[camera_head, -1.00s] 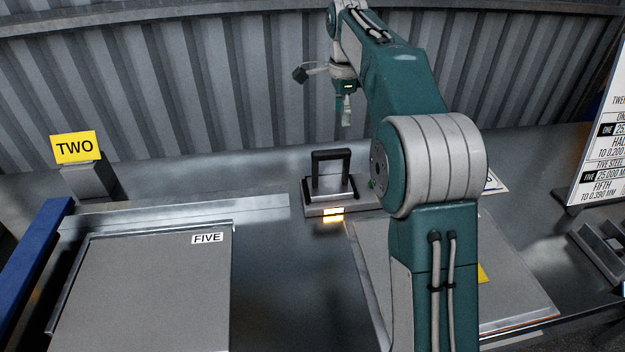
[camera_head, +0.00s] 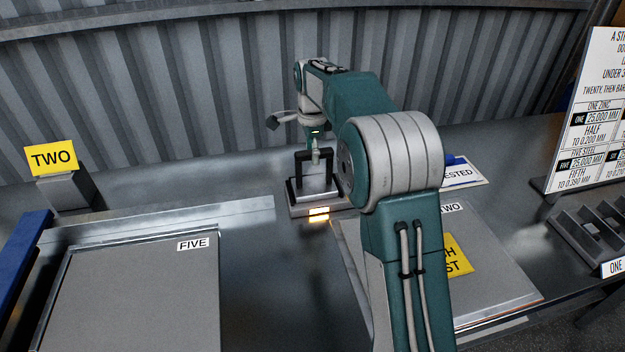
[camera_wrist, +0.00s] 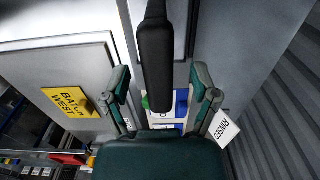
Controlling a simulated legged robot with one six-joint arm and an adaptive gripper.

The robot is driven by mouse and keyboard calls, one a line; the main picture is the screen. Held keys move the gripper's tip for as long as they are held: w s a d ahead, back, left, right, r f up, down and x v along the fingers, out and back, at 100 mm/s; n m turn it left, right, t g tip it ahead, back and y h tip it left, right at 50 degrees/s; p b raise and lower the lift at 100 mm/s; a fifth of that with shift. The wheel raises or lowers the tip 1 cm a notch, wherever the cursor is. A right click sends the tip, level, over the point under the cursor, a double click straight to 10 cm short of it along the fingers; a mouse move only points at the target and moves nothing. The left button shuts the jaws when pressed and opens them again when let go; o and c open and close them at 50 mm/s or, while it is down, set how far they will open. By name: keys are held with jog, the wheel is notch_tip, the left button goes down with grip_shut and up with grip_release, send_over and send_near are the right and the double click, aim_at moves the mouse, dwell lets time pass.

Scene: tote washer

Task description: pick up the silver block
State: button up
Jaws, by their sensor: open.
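A grey metal block-like base (camera_head: 316,207) with an upright black frame handle (camera_head: 299,168) stands at the middle of the bench. A small lit orange display is on its front. Another plain grey block (camera_head: 68,193) stands at the left under a yellow TWO sign. I cannot tell for certain which one is the silver block. My gripper (camera_head: 316,158) is down at the top of the black handle. In the wrist view the black bar (camera_wrist: 155,60) runs between the spread fingers of my gripper (camera_wrist: 162,88); contact cannot be told.
A grey panel marked FIVE (camera_head: 140,295) lies at the left, another marked TWO (camera_head: 490,250) at the right, with a yellow sign (camera_head: 458,256). A white card (camera_head: 460,175) lies behind it. A printed board (camera_head: 590,120) and dark rack (camera_head: 590,228) stand far right. A corrugated wall closes the back.

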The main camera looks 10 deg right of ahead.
jog(key=shift+d+f, duration=0.2)
jog(key=shift+d, duration=0.05)
jog(key=shift+a+f, duration=0.1)
jog(key=shift+f, duration=0.15)
dwell(0.5)
grip_shut()
